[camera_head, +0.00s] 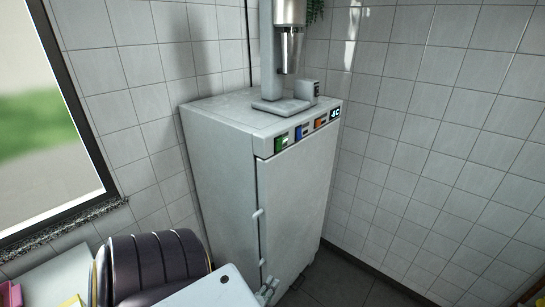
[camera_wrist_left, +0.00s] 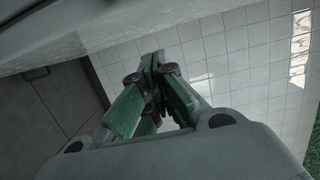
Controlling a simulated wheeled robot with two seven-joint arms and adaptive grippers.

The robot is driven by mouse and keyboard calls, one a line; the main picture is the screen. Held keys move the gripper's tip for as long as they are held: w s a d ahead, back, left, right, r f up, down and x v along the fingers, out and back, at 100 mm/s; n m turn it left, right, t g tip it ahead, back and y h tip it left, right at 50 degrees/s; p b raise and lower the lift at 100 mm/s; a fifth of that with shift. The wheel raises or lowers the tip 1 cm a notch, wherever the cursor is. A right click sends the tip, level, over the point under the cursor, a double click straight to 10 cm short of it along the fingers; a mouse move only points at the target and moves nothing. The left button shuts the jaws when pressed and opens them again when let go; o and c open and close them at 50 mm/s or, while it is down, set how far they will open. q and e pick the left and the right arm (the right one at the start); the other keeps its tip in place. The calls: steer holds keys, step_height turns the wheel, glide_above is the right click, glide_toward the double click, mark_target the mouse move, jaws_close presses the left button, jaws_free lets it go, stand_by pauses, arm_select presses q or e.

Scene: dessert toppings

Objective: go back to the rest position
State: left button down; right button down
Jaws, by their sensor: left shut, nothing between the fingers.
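My left gripper (camera_head: 268,288) is low in front of the fridge door in the head view, small and partly cut off by the bottom edge. In the left wrist view my left gripper (camera_wrist_left: 157,58) has its green-padded fingers together, with nothing between them. White tiled wall shows behind the fingers there. My right gripper is in neither view.
A grey-white fridge (camera_head: 225,165) stands in the corner, its door closed. A mixer (camera_head: 290,50) stands on top. A dark ribbed rounded thing (camera_head: 150,262) is at the lower left, near a window (camera_head: 45,120). Dark floor (camera_head: 335,285) shows right of the fridge.

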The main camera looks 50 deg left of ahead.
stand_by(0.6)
arm_select(q)
steer(key=s+d+f+n+g+h, duration=0.35)
steer(key=s+f+n, duration=0.2)
steer(key=f, duration=0.45)
steer(key=s+d+f+n+g+h, duration=0.3)
steer(key=s+f+n+g, duration=0.25)
steer(key=f, duration=0.35)
steer(key=s+d+f+g, duration=0.3)
steer(key=s+f, duration=0.2)
steer(key=s, duration=0.4)
steer(key=s+d+f+g, duration=0.3)
steer(key=s+d+f, duration=0.15)
steer(key=s, duration=0.45)
steer(key=d+f+h, duration=0.1)
steer(key=d, duration=0.5)
steer(key=shift+w+d+f, duration=0.2)
steer(key=shift+w+d, duration=0.2)
steer(key=shift+w, duration=0.05)
